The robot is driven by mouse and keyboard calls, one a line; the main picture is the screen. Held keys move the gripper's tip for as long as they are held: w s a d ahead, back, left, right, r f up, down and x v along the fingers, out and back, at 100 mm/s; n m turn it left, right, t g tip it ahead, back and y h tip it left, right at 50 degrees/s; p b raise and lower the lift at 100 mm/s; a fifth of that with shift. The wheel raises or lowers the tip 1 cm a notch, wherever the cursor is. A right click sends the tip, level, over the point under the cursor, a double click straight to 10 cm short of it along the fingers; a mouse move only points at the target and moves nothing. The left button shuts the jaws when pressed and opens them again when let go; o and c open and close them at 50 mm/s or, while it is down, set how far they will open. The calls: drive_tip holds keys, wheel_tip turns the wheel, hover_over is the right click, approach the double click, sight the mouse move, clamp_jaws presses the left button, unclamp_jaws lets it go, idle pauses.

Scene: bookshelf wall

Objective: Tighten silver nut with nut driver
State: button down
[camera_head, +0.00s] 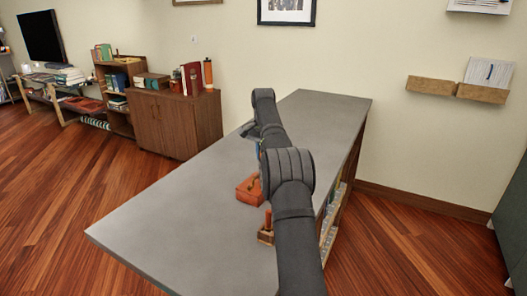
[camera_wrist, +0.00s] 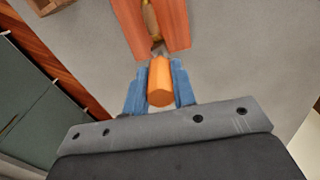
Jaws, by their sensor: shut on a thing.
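In the wrist view my gripper (camera_wrist: 160,72) has its blue fingers shut on an orange cylinder (camera_wrist: 161,84), which looks like the nut driver's handle. Just beyond it is a red-orange wooden block (camera_wrist: 176,22) with a tan piece (camera_wrist: 150,18) along its middle. A small greyish part shows between the handle and the block; I cannot tell whether it is the silver nut or the driver's shaft. In the head view the block (camera_head: 246,192) sits on the grey table, and my arm hides most of the gripper and the nut driver.
A small wooden block (camera_head: 265,238) with a reddish upright piece stands near the right edge of the grey table (camera_head: 180,220). The table's left and front are clear. Shelves with small items show under the table's right side. A brown cabinet (camera_head: 170,125) stands behind, left.

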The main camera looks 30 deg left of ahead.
drive_tip(key=shift+f, duration=0.45)
drive_tip(key=m, duration=1.1)
drive_tip(key=shift+m, duration=0.3)
drive_tip(key=shift+n, duration=0.7)
drive_tip(key=shift+r, duration=1.55)
